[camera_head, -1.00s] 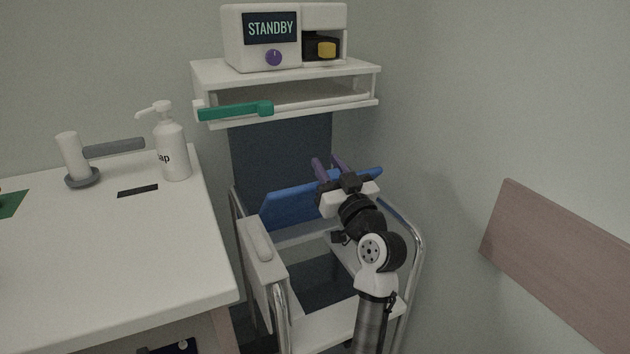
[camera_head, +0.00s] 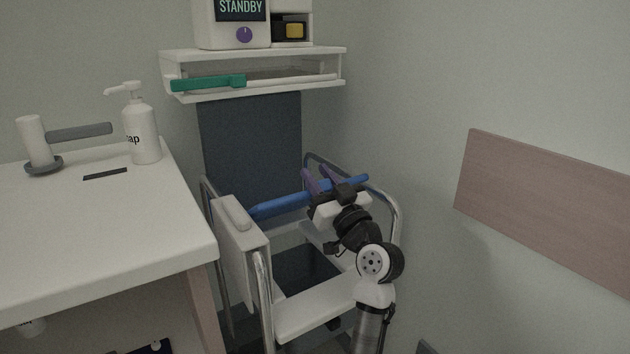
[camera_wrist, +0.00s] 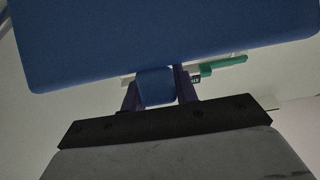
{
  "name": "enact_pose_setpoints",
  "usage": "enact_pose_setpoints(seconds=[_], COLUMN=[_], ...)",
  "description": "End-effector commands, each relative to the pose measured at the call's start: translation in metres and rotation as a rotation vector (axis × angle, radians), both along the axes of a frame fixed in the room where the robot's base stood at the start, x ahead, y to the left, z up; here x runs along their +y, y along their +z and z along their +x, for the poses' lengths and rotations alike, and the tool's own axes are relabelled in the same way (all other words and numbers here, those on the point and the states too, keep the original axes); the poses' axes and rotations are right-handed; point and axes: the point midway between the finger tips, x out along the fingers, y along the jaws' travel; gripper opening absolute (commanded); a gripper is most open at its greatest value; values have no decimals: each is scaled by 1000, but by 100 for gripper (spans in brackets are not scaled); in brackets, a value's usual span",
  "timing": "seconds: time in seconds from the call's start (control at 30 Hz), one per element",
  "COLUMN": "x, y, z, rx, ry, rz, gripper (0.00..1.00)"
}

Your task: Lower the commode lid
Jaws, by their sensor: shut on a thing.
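The commode lid (camera_head: 277,206) is a blue panel seen almost edge-on in the head view, raised above the seat of the commode chair (camera_head: 300,312). The dark seat opening (camera_head: 303,270) shows below it. My gripper (camera_head: 317,178) has its purple fingers at the lid's right part. In the wrist view the lid (camera_wrist: 170,40) fills the top, and a small blue tab (camera_wrist: 156,87) on its edge sits between the two fingers. The gripper is shut on this tab. The lid's hinge side is not clear.
The chair's armrest (camera_head: 240,222) stands left of the lid, beside a white table (camera_head: 90,225) with a soap bottle (camera_head: 142,130). A shelf with a green handle (camera_head: 208,82) is above the backrest. A wooden wall panel (camera_head: 545,195) is at right.

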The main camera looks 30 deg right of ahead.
Motion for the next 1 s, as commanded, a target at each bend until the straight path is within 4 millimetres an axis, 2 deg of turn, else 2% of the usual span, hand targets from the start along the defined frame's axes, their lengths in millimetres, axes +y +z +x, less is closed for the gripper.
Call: enact_pose_setpoints(seconds=[0.33,0.37,0.53,0.83,1.0], x=[-1,-1,0,0,0], y=[3,3,2,3,24], z=[-2,-2,-2,-1,-1], rx=[-6,-6,-5,-3,-5], ry=[-2,-2,-2,-1,-1], rz=[-2,-2,-2,-2,-5], gripper=[0,30,51,51,51])
